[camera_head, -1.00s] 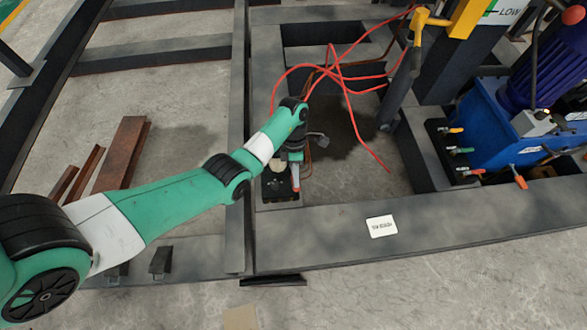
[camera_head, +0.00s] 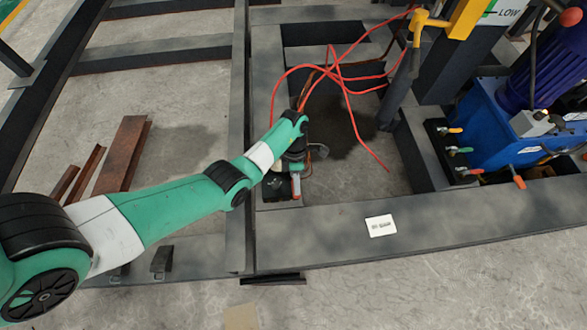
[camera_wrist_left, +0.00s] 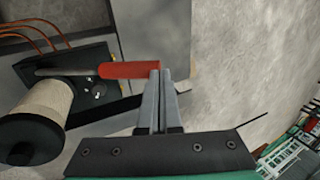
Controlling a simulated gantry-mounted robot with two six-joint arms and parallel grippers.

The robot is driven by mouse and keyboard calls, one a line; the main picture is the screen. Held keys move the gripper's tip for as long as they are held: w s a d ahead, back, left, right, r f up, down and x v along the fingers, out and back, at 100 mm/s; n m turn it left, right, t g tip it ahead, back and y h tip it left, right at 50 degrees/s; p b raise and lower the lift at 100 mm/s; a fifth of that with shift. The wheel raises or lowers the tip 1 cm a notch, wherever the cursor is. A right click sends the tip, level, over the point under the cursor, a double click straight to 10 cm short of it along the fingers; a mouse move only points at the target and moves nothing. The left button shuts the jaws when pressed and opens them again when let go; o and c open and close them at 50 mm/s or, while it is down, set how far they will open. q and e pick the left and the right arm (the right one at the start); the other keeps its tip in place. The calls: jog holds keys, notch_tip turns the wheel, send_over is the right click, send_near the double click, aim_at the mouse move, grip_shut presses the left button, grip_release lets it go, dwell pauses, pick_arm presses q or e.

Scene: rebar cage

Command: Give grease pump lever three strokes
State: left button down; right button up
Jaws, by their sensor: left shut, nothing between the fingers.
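The grease pump is a dark block (camera_head: 272,188) on the frame beam, below my left wrist in the head view. In the left wrist view, its black base (camera_wrist_left: 95,85) carries a pale cylinder with a dark cap (camera_wrist_left: 45,110). Its lever is a grey rod with a red grip (camera_wrist_left: 130,70), pointing right in the wrist view; the red grip also shows in the head view (camera_head: 296,186). My left gripper (camera_wrist_left: 160,75) is shut and empty, its fingertips at the free end of the red grip. Whether they touch it is unclear. My right gripper is out of view.
Red hoses (camera_head: 345,85) loop over the frame opening behind the pump. A blue power unit (camera_head: 500,120) with small coloured valve handles stands at the right. A white label (camera_head: 380,226) lies on the front beam. Rusty steel pieces (camera_head: 122,155) lie at the left.

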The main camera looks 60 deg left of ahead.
aim_at(297, 198)
pick_arm(q)
jog(key=shift+f, duration=0.1)
jog(key=shift+s+d+f, duration=0.15)
jog(key=shift+d+f, duration=0.2)
jog(key=shift+f, duration=0.15)
jog(key=shift+s+d+f, duration=0.1)
jog(key=shift+d+f, duration=0.2)
jog(key=shift+f, duration=0.3)
jog(key=shift+s+d+f, duration=0.15)
jog(key=shift+d+f, duration=0.2)
jog(key=shift+f, duration=0.3)
